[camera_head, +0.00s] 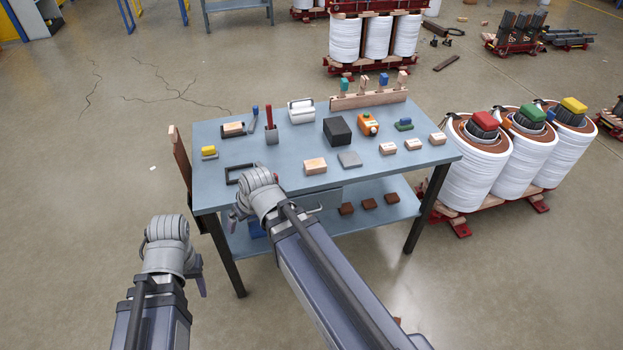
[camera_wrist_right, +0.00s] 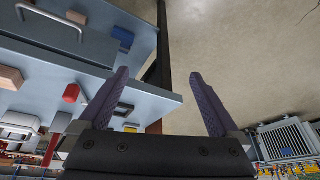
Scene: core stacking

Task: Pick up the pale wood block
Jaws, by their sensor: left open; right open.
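A pale wood block (camera_head: 315,166) lies on the blue-grey table, left of a flat grey plate. Smaller pale blocks stand to its right: one (camera_head: 387,148), another (camera_head: 412,144) and a third (camera_head: 437,138); which one is meant is not certain. A tan block (camera_wrist_right: 11,78) shows at the left edge of the right wrist view. My right gripper (camera_wrist_right: 160,78) is open and empty, its two fingers apart at the table's edge. In the head view my right gripper (camera_head: 236,213) is mostly hidden by its wrist, left of the block. My left gripper (camera_head: 202,286) is open, off the table at lower left.
A black frame (camera_head: 239,173) lies near the table's left front edge. A black box (camera_head: 337,131), an orange device (camera_head: 368,125) and a red-handled tool (camera_head: 269,117) stand behind the block. White coils (camera_head: 475,165) stand right of the table. The floor at left is clear.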

